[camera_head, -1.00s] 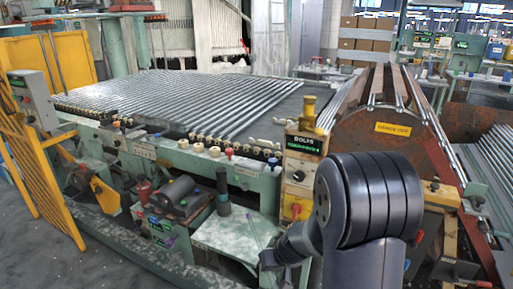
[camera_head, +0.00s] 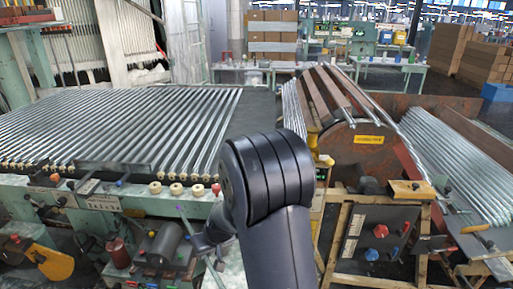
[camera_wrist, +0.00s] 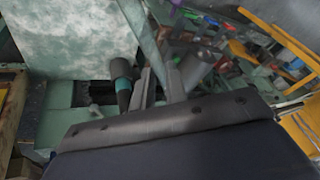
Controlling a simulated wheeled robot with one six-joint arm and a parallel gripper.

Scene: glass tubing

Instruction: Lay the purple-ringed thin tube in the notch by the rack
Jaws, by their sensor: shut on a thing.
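My gripper (camera_head: 205,246) is low in the middle of the head view, partly hidden by my own arm. It is shut on a thin tube (camera_head: 186,220), which sticks up and left out of the jaws at a tilt. In the wrist view the pale tube (camera_wrist: 142,28) runs up from between the fingers (camera_wrist: 160,85). A rack of long parallel tubes (camera_head: 130,120) lies on the bench at the left. I cannot make out the notch.
Cartons (camera_head: 272,35) stand far back.

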